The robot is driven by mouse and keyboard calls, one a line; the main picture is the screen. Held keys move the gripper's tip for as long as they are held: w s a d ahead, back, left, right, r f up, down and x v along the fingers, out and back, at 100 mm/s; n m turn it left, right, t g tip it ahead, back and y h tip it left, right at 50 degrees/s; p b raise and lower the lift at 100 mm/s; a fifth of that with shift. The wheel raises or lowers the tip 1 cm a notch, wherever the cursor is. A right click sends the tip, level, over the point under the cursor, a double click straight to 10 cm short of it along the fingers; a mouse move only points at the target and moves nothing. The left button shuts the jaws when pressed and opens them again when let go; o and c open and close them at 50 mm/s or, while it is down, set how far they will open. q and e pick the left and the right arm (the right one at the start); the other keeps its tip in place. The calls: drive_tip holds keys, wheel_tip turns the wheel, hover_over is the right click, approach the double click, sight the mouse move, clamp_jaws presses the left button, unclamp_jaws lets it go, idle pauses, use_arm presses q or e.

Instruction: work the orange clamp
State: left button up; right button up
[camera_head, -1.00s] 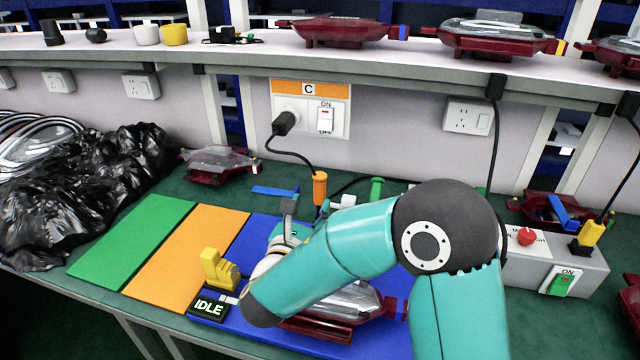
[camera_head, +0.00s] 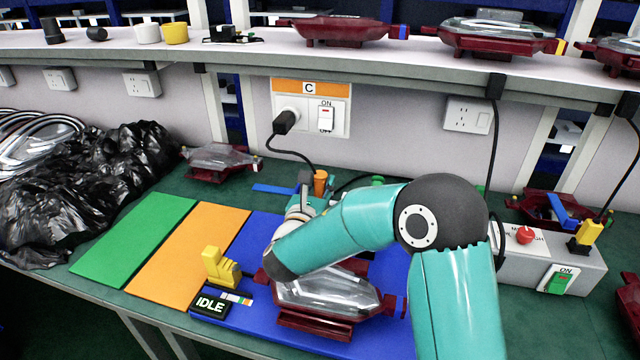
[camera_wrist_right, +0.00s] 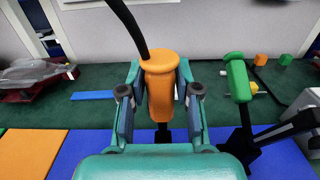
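The orange clamp's handle (camera_head: 320,183) stands upright at the back of the blue mat in the head view, partly hidden by my right gripper. In the right wrist view the orange handle (camera_wrist_right: 160,85) stands between the two fingers of my right gripper (camera_wrist_right: 160,75), above a dark stem. The fingers are open on either side, with narrow gaps visible beside the handle; contact at the tips is hard to tell. In the head view the right gripper (camera_head: 304,190) is small and partly hidden by its arm. My left gripper is not in view.
A green handle (camera_wrist_right: 237,78) stands to the right of the orange one. A yellow clamp (camera_head: 218,268) and an IDLE display (camera_head: 209,304) are at front left. A dark red lamp (camera_head: 330,292) lies under my right arm. A black cable (camera_wrist_right: 130,25) runs close to the orange handle's top.

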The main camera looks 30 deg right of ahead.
clamp_jaws()
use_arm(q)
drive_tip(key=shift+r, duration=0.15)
